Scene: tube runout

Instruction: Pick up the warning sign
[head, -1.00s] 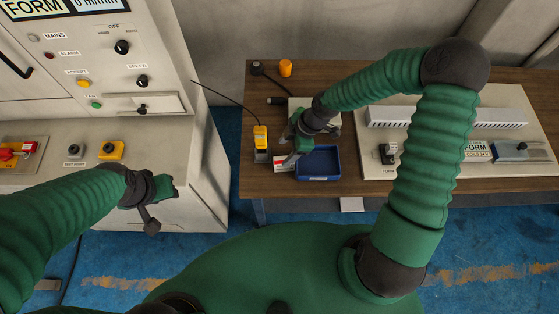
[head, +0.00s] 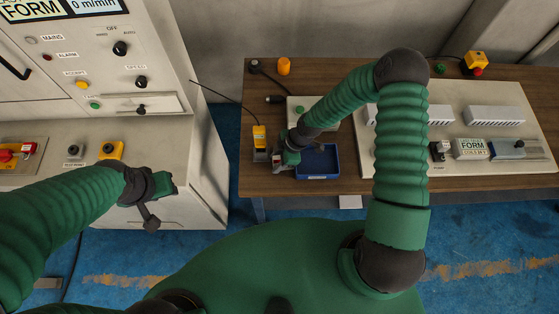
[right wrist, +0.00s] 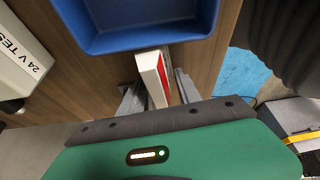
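The warning sign is a small white and red block (right wrist: 157,77), seen at an angle in the right wrist view. It is on the wooden table beside a blue tray (right wrist: 150,42). In the head view the tray (head: 318,176) is just right of my right gripper (head: 279,165), which mostly hides the sign. My right gripper (right wrist: 160,98) is open, with one finger on each side of the sign. A narrow gap seems to show on the left; contact on the right is unclear. My left gripper (head: 156,205) hangs in front of the control cabinet, away from the table; its opening is unclear.
A yellow handheld device (head: 260,137) stands close left of the right gripper. An orange cylinder (head: 284,67) is at the table's back. A pale panel (head: 490,95) with fittings fills the table's right side. The cabinet (head: 195,160) stands left of the table.

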